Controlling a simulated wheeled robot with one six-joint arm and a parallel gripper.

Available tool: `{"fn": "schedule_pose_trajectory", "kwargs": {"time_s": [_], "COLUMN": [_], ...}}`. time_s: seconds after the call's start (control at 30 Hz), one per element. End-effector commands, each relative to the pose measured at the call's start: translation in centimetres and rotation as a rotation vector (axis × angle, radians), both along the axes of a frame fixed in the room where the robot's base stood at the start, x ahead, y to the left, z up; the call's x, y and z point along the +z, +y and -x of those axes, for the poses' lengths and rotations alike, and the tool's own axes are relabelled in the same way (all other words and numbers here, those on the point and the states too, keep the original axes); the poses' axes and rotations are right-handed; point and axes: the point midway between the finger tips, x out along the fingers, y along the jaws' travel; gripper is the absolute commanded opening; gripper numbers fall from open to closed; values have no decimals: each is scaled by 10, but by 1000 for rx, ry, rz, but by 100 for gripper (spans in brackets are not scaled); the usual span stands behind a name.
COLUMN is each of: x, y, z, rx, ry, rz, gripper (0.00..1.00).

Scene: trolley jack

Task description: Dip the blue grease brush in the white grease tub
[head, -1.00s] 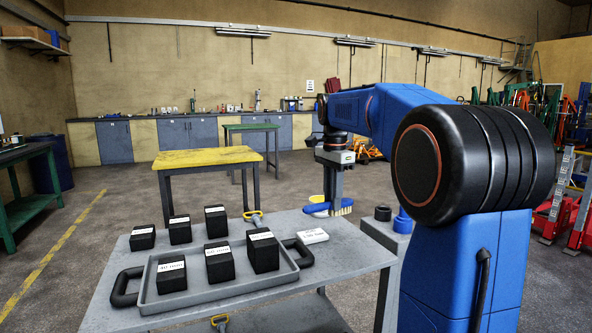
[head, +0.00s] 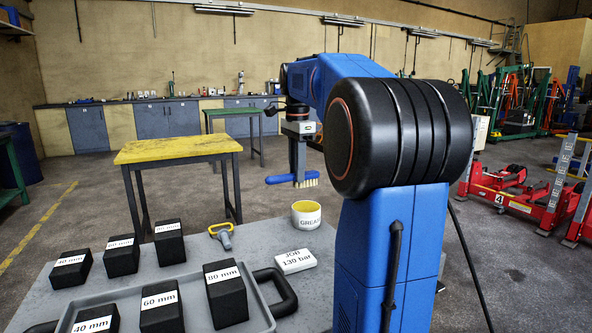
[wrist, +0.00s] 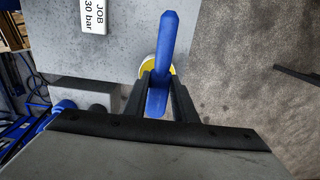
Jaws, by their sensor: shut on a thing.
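The blue grease brush (head: 284,179) is held level in my gripper (head: 298,176), with its pale bristles pointing down at the right end. The white grease tub (head: 306,216), labelled GREASE, stands on the grey table near its far edge. Yellow grease shows inside its rim. In the head view the brush is above the tub and appears apart from it. The bristles are hidden there.
On the grey table (head: 225,258) are a white JOB 130 bar block (head: 295,261), a yellow-handled tool (head: 222,234) and a tray (head: 262,318) with black labelled blocks. A yellow-topped table (head: 178,148) stands behind. Red jacks (head: 510,185) are on the floor at right.

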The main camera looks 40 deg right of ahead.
Motion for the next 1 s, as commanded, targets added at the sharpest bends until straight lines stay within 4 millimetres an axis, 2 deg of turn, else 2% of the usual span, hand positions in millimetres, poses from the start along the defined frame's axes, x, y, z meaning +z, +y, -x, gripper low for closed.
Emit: {"fn": "schedule_pose_trajectory", "kwargs": {"time_s": [0.17,0.7,1.0], "x": [-7,-52,-59], "y": [-2,-2,-2], "z": [2,2,2], "rx": [-8,-6,-6], "ry": [1,1,1], "rz": [0,0,0], "gripper": [7,7,7]}}
